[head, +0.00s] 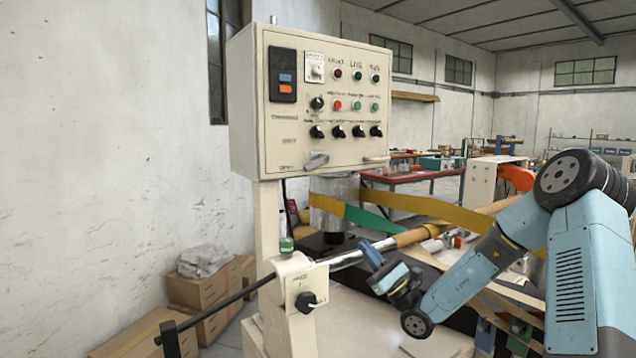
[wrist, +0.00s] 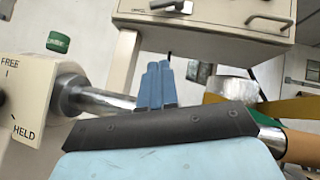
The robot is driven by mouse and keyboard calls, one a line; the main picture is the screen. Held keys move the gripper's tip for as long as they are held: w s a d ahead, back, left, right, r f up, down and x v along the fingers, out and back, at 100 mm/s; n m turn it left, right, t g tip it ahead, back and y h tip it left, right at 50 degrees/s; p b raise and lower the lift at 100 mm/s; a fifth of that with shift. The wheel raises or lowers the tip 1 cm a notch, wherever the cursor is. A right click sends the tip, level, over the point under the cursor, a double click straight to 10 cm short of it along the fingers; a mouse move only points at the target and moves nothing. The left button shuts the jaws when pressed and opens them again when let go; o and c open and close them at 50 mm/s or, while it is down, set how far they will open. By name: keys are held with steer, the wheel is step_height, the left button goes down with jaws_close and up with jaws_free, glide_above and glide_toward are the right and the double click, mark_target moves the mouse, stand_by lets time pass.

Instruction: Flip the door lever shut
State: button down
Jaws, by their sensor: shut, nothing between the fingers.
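A grey lever (head: 316,161) sits low on the front of the cream control box (head: 250,110), right of small lettering that seems to read OPEN. The same lever shows at the top edge of the wrist view (wrist: 172,6). A pale handle (head: 376,159) is at the box's lower right corner; it also shows in the wrist view (wrist: 270,19). I cannot tell for certain which one is the door lever; the grey one is by the lettering. My gripper (head: 369,254) is shut and empty, below and right of the box, apart from both. Its blue fingers (wrist: 157,84) lie together.
A chrome shaft (head: 345,258) with a tan roll runs close by my gripper. The FREE/HELD housing (head: 297,275) with a black knob (head: 307,302) and a green cap (head: 286,244) stand left. A yellow-green band (head: 365,219) passes behind. Cardboard boxes (head: 198,291) lie by the wall.

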glide_toward(315, 163)
steer(key=w+a+f, duration=0.2)
steer(key=w+a, duration=0.2)
steer(key=r, duration=0.2)
steer(key=a+r, duration=0.1)
steer(key=shift+s+a+r, duration=0.1)
steer(key=shift+s+r, duration=0.2)
steer(key=shift+r, duration=0.1)
steer(key=shift+w, duration=0.1)
stand_by(0.4)
